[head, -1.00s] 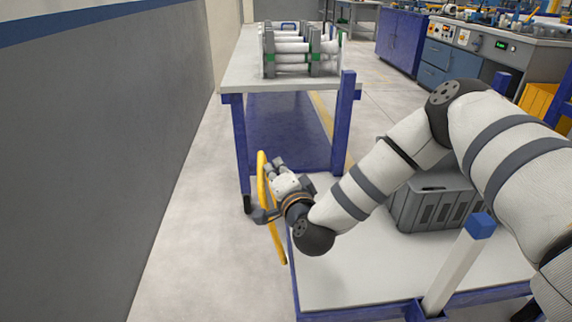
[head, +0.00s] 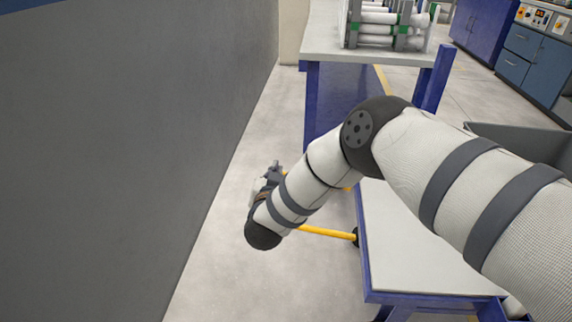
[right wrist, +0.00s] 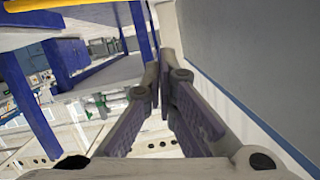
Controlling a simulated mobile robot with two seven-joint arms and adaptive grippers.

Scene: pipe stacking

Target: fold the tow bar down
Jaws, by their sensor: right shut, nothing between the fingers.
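The yellow tow bar (head: 325,233) sticks out to the left from the end of the blue-framed cart, low over the floor. My right forearm and wrist hide its middle and most of its outer end. My right gripper (head: 274,172) is beside the outer part of the bar, mostly hidden behind my own wrist. In the right wrist view its fingers (right wrist: 160,68) are shut with nothing between them. The yellow bar (right wrist: 75,15) crosses that view's upper left corner, apart from the fingertips. My left gripper is not in view.
The cart (head: 405,240) has a pale, bare top here. A table (head: 325,35) behind it carries a rack of white pipes (head: 385,22). A grey wall (head: 130,130) runs along the left, with open floor (head: 215,240) between it and the cart. A grey crate (head: 520,140) is partly hidden.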

